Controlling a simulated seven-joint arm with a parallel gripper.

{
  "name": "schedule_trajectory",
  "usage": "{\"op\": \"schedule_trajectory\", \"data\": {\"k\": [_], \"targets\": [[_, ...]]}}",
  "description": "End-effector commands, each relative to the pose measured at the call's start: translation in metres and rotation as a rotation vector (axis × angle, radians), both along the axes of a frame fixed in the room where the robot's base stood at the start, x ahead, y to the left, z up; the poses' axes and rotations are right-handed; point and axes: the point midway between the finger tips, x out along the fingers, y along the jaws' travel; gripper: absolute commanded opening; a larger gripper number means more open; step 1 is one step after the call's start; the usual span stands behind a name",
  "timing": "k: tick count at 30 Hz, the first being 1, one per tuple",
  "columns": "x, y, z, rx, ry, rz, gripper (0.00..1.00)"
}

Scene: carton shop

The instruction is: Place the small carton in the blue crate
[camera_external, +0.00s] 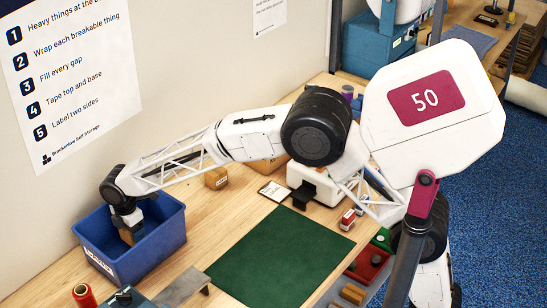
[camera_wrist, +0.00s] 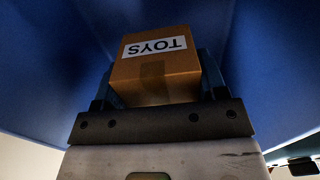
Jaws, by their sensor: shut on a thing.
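The small carton (camera_wrist: 155,84) is brown cardboard with a white "TOYS" label, upside down in the wrist view. My gripper (camera_external: 129,222) is shut on it, with a finger on each side in the wrist view (camera_wrist: 158,82). In the external view the carton (camera_external: 131,235) hangs below the gripper, within the walls of the blue crate (camera_external: 165,243). The crate stands on the wooden bench at the left. Its blue walls (camera_wrist: 270,60) surround the carton in the wrist view. Whether the carton touches the crate floor is hidden.
A green mat (camera_external: 283,258) lies to the right. A red spool (camera_external: 84,295) and a grey metal piece (camera_external: 182,287) are in front of the crate. The wall rises close behind.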

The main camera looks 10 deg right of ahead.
Motion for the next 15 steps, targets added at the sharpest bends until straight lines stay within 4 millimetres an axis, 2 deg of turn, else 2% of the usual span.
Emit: {"op": "schedule_trajectory", "data": {"k": [5,15], "targets": [[0.0,0.0,-0.011,-0.002,0.001,0.0,0.38],[0.0,0.0,-0.047,-0.001,0.0,0.0,0.38]]}}
